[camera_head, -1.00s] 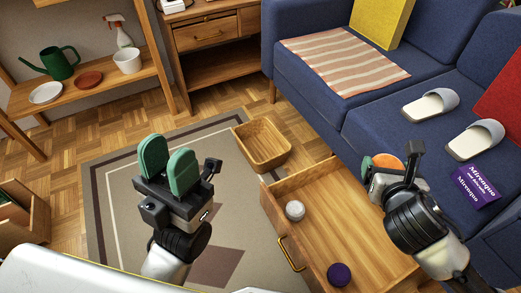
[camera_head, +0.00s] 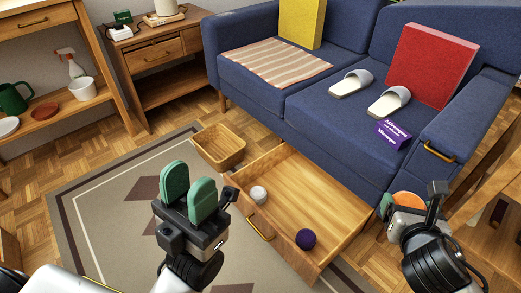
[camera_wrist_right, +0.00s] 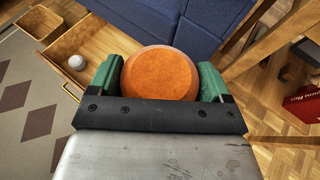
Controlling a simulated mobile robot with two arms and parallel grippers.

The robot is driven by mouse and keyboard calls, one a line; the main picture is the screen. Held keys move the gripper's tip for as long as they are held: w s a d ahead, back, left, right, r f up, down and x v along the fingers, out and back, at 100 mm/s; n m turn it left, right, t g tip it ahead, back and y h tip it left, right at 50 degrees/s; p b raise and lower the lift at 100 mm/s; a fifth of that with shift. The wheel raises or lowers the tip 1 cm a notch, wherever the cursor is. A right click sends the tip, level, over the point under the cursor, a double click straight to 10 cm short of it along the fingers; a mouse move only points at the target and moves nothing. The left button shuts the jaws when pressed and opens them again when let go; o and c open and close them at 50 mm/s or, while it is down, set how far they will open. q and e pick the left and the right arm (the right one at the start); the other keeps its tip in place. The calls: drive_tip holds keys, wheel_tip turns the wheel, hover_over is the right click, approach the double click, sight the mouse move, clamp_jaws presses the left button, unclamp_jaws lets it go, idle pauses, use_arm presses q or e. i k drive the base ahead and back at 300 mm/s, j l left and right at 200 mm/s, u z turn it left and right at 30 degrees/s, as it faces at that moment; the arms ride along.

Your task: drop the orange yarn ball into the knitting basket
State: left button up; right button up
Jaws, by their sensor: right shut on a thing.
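The orange yarn ball (camera_wrist_right: 160,74) is between the green fingers of my right gripper (camera_wrist_right: 160,85), which is shut on it; in the head view the ball (camera_head: 409,199) shows partly behind the gripper (camera_head: 408,204). The ball is held up to the right of the open drawer. The knitting basket appears to be the small wooden box (camera_head: 226,158) on the floor by the rug's edge; its inside looks empty. It also shows in the right wrist view (camera_wrist_right: 40,22). My left gripper (camera_head: 188,190) is in front of the basket, its green fingers slightly apart with nothing seen between them.
An open wooden drawer (camera_head: 290,190) holds a white ball (camera_head: 258,194) and a purple ball (camera_head: 306,238), and lies between my right gripper and the basket. The patterned rug (camera_head: 110,200) is clear.

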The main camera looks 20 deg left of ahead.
sight(225, 153)
drive_tip(key=i+j+z, duration=0.15)
drive_tip(key=j+z, duration=0.25)
drive_tip(key=i+j+z, duration=0.15)
drive_tip(key=z, duration=0.25)
drive_tip(key=j+z, duration=0.4)
drive_tip(key=i+j, duration=0.1)
drive_tip(key=j, duration=2.05)
drive_tip(key=i+j, duration=0.15)
drive_tip(key=j, duration=2)
drive_tip(key=i, duration=0.05)
